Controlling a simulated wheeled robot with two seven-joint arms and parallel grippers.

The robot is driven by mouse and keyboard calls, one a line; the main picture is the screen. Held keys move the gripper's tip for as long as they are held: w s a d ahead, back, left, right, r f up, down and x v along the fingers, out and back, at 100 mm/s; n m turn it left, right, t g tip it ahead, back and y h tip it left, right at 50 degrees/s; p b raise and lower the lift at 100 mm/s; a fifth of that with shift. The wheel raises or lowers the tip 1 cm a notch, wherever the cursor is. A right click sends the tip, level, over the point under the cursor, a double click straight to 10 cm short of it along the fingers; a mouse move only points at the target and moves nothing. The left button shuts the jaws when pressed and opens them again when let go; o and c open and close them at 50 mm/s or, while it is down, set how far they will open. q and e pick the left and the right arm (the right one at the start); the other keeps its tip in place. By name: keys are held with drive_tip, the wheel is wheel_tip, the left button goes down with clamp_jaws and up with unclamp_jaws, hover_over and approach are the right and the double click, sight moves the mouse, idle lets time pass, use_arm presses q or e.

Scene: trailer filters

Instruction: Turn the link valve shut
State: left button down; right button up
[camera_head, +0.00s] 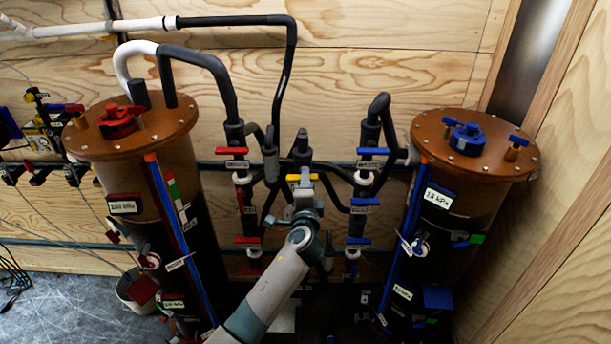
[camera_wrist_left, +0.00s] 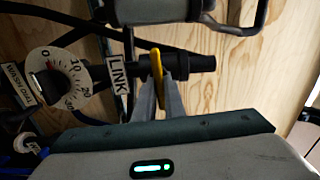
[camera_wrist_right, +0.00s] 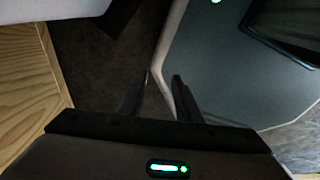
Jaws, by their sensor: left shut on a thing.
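The link valve's yellow handle (camera_head: 301,178) is at the middle of the pipework in the head view. In the left wrist view the yellow handle (camera_wrist_left: 157,72) shows nearly edge-on beside the LINK label (camera_wrist_left: 117,74) and stands across its black pipe (camera_wrist_left: 196,63). My left gripper (camera_head: 304,190) is shut on this handle, with a finger on either side in the left wrist view (camera_wrist_left: 158,88). My own wrist hides part of the valve in the head view. My right gripper (camera_wrist_right: 162,76) shows only in the right wrist view, fingers apart and empty, low over dark floor.
A left filter tank (camera_head: 130,130) with a red lid knob and a right one (camera_head: 470,145) with a blue knob flank the pipes. Red handles (camera_head: 232,151) and blue handles (camera_head: 372,151) sit close on either side. A round gauge (camera_wrist_left: 60,80) is near the valve.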

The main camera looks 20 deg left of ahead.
use_arm(q)
drive_tip(key=shift+f+m, duration=0.15)
drive_tip(key=shift+m, duration=0.35)
drive_tip(key=c, duration=1.8)
unclamp_jaws()
drive_tip(key=shift+c, duration=0.2)
drive_tip(key=shift+s+d, duration=0.1)
drive_tip(key=b+v, duration=0.4)
drive_tip(key=v, duration=1.3)
drive_tip(key=shift+b, duration=0.3)
drive_tip(key=shift+s, duration=0.1)
